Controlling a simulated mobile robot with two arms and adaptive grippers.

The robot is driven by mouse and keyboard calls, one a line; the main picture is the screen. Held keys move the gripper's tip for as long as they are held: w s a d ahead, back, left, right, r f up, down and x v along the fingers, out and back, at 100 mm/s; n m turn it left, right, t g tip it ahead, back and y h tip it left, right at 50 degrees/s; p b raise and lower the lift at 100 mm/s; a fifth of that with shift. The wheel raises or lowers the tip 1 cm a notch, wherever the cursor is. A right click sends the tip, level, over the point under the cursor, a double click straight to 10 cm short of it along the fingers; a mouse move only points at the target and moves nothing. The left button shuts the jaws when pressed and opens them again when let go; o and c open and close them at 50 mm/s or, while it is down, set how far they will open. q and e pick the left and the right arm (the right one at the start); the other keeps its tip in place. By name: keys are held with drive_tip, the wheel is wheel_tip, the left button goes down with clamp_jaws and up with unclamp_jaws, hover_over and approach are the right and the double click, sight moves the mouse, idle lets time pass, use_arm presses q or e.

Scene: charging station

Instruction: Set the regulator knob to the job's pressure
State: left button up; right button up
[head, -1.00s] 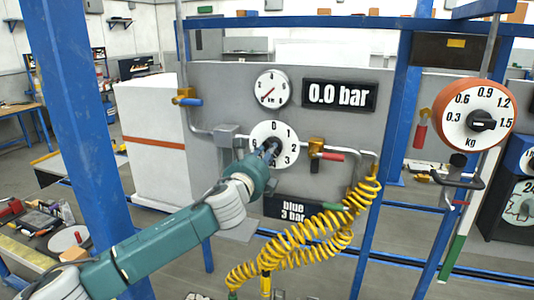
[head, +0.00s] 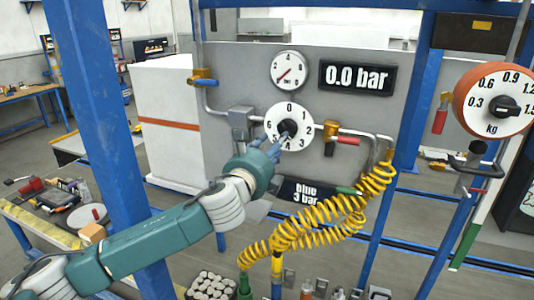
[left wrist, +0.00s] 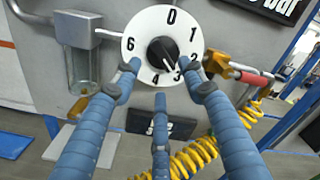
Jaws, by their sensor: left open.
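The regulator knob (head: 286,128) is black, on a white round dial numbered 0 to 6 on the grey panel. In the left wrist view the knob (left wrist: 164,54) has a pale mark that seems to point down-right, about toward 3 or 4. My left gripper (head: 274,148) is just in front of the dial's lower part. In the left wrist view its blue fingers (left wrist: 163,76) are spread around and below the knob, with no clear contact. The display (head: 355,77) reads 0.0 bar. A dark sign (head: 304,192) reads "blue 3 bar". My right gripper is out of view.
A small gauge (head: 289,70) sits above the dial. A valve with a red handle (head: 345,140) is close on the right, above a coiled yellow hose (head: 325,222). A blue post (head: 95,120) stands at left. An orange-rimmed kg dial (head: 498,100) is at right.

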use_arm(q)
drive_tip(key=v, duration=0.5)
drive_tip(key=shift+s, duration=0.15)
